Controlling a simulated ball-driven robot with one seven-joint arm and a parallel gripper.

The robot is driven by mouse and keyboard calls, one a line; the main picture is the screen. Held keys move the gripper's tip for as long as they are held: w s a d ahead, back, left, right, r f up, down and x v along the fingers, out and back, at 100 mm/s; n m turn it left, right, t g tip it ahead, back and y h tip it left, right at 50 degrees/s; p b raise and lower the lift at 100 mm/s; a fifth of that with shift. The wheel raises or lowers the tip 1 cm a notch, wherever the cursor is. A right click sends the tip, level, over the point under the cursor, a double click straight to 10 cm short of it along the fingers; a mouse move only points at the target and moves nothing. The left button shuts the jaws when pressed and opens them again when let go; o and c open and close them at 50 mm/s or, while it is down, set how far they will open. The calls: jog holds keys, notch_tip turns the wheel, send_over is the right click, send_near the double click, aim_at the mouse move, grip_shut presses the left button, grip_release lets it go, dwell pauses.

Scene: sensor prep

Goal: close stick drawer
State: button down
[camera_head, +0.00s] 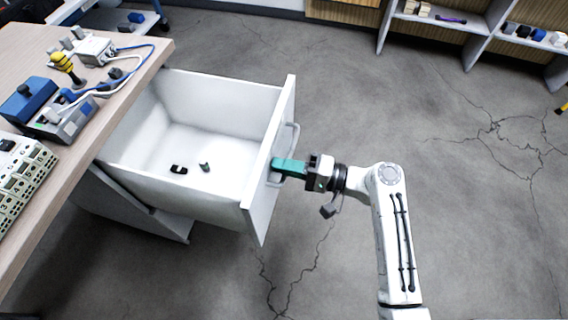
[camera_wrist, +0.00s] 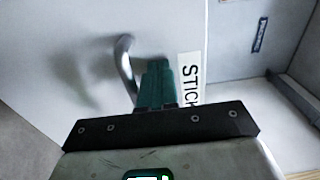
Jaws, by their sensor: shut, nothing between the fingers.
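The stick drawer (camera_head: 262,205) is pulled far out from under the wooden table in the head view. Its white front carries a metal bar handle (camera_head: 292,140), and a label reading "STIC" shows on it in the wrist view (camera_wrist: 189,77). My gripper (camera_head: 276,171) is at the outer face of the drawer front, beside the handle. Its green fingers are shut with nothing between them. In the wrist view the fingers (camera_wrist: 155,75) point at the front between handle and label. I cannot tell whether they touch it. A small black item (camera_head: 178,169) and a small dark green item (camera_head: 205,167) lie inside the drawer.
The wooden table (camera_head: 128,68) at left holds a blue box (camera_head: 30,99), a yellow-handled tool (camera_head: 66,66), cables and devices. Another white drawer (camera_head: 150,215) shows below the stick drawer. Shelves (camera_head: 470,32) stand at the back right. The cracked floor right of my arm is clear.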

jog(key=shift+a, duration=0.1)
dwell(0.3)
jog(key=b+x, duration=1.5)
jog(key=x, duration=2.2)
jog(key=shift+w+a+r, duration=0.1)
jog(key=shift+r, duration=0.05)
